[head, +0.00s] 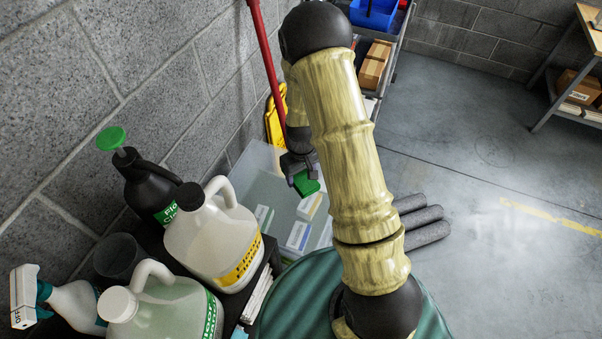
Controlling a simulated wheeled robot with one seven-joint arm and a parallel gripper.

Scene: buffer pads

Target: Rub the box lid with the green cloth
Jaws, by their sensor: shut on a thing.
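The box is a pale, see-through bin with a flat lid (262,162) by the wall, partly hidden by my arm. Small cartons show through it or on it. My gripper (300,168) is over the right part of the lid and shut on the green cloth (307,184). The cloth hangs just under the fingers, at or close above the lid; I cannot tell whether it touches. My arm hides the lid's right side.
Large jugs (215,240), a black pump bottle (147,185) and a spray bottle (75,305) crowd a dark stand at the left. A red pole (266,55) and yellow sign (276,118) stand behind. Dark rolls (424,222) lie at right; the floor beyond is open.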

